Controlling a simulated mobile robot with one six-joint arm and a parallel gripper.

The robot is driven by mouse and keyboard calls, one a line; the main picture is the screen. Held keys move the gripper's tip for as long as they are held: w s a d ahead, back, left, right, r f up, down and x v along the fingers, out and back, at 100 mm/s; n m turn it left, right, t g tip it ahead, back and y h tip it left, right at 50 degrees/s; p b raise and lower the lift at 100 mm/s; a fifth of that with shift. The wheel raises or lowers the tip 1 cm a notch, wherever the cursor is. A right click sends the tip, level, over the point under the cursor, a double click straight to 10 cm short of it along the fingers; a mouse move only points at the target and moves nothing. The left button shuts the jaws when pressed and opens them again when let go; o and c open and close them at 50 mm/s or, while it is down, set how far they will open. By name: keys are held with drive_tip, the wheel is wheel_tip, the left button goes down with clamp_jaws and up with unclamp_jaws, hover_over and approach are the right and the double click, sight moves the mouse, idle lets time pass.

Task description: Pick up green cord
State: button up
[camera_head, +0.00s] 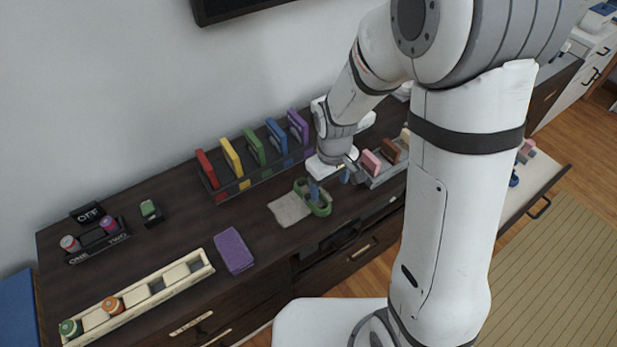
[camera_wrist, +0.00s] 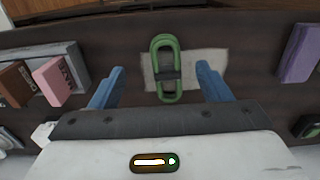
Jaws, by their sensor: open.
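The green cord (camera_wrist: 164,69) is a coiled oval bundle with a dark band around its middle. It lies on a beige cloth (camera_wrist: 205,64) on the dark cabinet top. In the head view the cord (camera_head: 322,207) is partly hidden behind a blue finger, and the cloth (camera_head: 288,210) shows to its left. My gripper (camera_wrist: 158,86) is open and empty, with its two blue fingers on either side of the cord in the wrist view. The gripper (camera_head: 329,184) is above the cabinet top in the head view; I cannot tell the exact height.
A rack (camera_head: 232,191) with several coloured books stands behind. A tray (camera_head: 383,178) with pink and brown blocks is to the right. A purple block (camera_head: 234,251) and a long cream tray (camera_head: 190,271) lie to the left. A black two-slot holder (camera_head: 95,241) is at the far left.

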sight(322, 204)
drive_tip(key=shift+a+f, duration=0.25)
drive_tip(key=shift+f, duration=0.2)
drive_tip(key=shift+a+f, duration=0.2)
drive_tip(key=shift+f, duration=0.25)
drive_tip(key=shift+w+a+f, duration=0.1)
drive_tip(key=shift+w+f, duration=0.05)
drive_tip(key=shift+f, duration=1.1)
drive_tip(key=shift+w+a+f, duration=0.1)
drive_tip(key=shift+a+f, duration=0.05)
drive_tip(key=shift+f, duration=1.05)
drive_tip(key=shift+w+a+f, duration=0.1)
drive_tip(key=shift+w+f, duration=0.05)
drive_tip(key=shift+f, duration=1.1)
drive_tip(key=shift+c, duration=0.2)
drive_tip(key=c, duration=1)
drive_tip(key=shift+c, duration=0.2)
drive_tip(key=shift+r, duration=0.15)
